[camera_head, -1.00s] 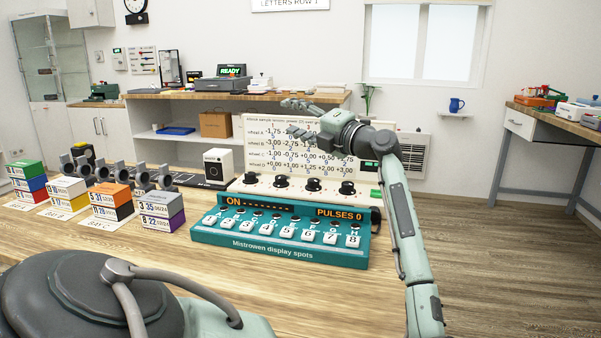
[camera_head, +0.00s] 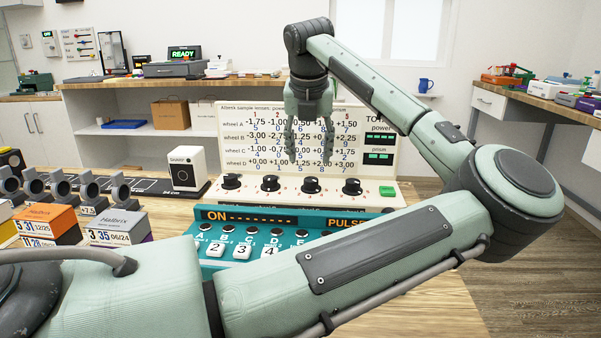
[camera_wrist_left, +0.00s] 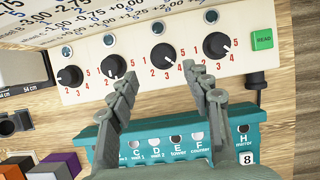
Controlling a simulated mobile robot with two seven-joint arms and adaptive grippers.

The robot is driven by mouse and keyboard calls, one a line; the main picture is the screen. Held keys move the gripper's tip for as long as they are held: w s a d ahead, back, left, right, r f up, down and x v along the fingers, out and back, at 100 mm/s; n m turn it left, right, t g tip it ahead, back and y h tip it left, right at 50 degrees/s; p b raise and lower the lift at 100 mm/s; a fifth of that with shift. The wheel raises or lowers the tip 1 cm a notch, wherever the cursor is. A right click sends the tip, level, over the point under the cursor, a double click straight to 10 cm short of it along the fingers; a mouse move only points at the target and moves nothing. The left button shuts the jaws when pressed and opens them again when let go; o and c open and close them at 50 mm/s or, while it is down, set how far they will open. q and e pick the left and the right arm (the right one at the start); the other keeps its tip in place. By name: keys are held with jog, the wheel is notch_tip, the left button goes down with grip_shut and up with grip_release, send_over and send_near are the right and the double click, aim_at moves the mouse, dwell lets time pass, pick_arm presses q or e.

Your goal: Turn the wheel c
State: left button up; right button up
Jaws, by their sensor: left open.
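The lens panel (camera_head: 215,192) has a row of black knobs along its front ledge. Their letters are not readable; the card above lists wheels A to D, and wheel c appears to be the third knob from the left (camera_head: 310,185). It also shows in the left wrist view (camera_wrist_left: 164,57), with red numbers around it. My left gripper (camera_head: 310,153) points down in front of the card, above the knobs. In the left wrist view its open, empty fingers (camera_wrist_left: 161,76) lie on either side of the line to that knob, apart from it. My right gripper is not in view.
A teal button console (camera_head: 215,262) stands in front of the panel, partly hidden by my left arm. A green READ button (camera_wrist_left: 262,39) is right of the last knob. Stacked boxes (camera_head: 118,226) and a white device (camera_head: 187,169) stand to the left.

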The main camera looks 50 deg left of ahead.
aim_at(311, 179)
pick_arm(q)
jog(key=x, duration=0.7)
jog(key=shift+w+d+f, duration=0.1)
jog(key=shift+w+f, duration=0.1)
jog(key=shift+f, duration=0.15)
grip_shut()
